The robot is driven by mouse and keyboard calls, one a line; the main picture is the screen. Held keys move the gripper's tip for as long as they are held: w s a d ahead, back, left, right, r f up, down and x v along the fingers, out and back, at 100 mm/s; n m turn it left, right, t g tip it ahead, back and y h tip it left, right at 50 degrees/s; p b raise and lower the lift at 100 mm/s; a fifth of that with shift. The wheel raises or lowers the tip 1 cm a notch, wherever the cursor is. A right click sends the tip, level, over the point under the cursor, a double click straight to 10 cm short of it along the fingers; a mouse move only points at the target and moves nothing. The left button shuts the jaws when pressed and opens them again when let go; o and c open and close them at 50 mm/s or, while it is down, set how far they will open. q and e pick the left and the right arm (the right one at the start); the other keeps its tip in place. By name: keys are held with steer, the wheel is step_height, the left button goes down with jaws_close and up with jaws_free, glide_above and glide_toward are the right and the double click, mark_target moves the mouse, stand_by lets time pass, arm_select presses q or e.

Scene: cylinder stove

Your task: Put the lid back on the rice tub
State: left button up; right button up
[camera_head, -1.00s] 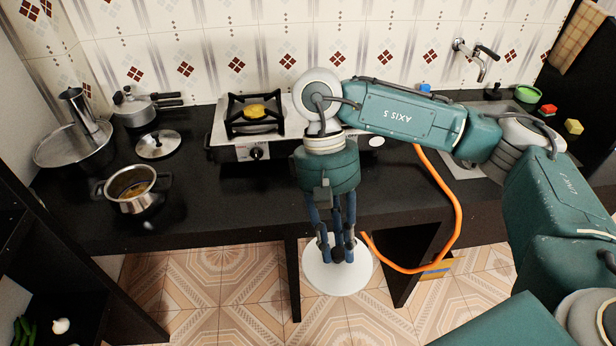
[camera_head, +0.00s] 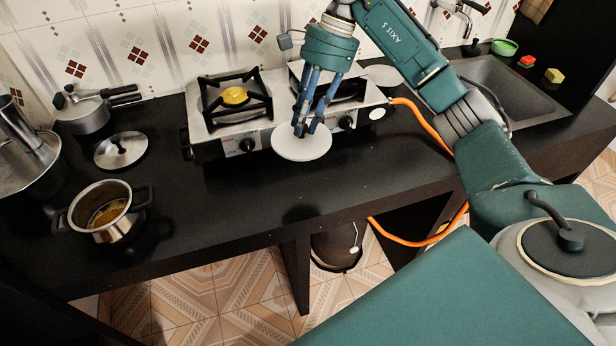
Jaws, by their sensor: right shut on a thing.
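A flat white round lid (camera_head: 301,150) hangs level below my right gripper (camera_head: 305,131), whose fingers are shut on its top middle. The lid is held in the air in front of the stove's right half. No clearly recognisable rice tub shows. A pale grey round thing (camera_head: 382,77), partly behind my right arm, stands on the counter to the right of the stove; I cannot tell whether it is the tub. My left gripper is not in view.
The stove (camera_head: 220,144) has a yellow thing (camera_head: 235,95) on its left burner. An open steel pot (camera_head: 117,223), a metal lid (camera_head: 121,150) and a cooker (camera_head: 83,112) stand on the left. An orange hose (camera_head: 429,125) runs down at right. The front counter middle is clear.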

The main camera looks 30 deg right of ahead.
step_height(320, 180, down, 13)
steer(key=shift+r+p, duration=0.2)
steer(key=shift+p, duration=0.75)
step_height(320, 180, down, 3)
steer(key=shift+f+p, duration=0.15)
steer(key=shift+p, duration=0.2)
steer(key=shift+f, duration=0.15)
steer(key=shift+f+b, duration=0.25)
steer(key=shift+b, duration=0.1)
steer(key=o, duration=1)
steer(key=shift+r, duration=0.1)
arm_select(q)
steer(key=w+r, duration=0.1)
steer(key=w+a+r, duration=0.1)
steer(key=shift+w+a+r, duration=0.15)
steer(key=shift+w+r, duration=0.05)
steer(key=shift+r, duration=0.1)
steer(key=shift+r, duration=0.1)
arm_select(e)
steer(key=shift+r, duration=0.1)
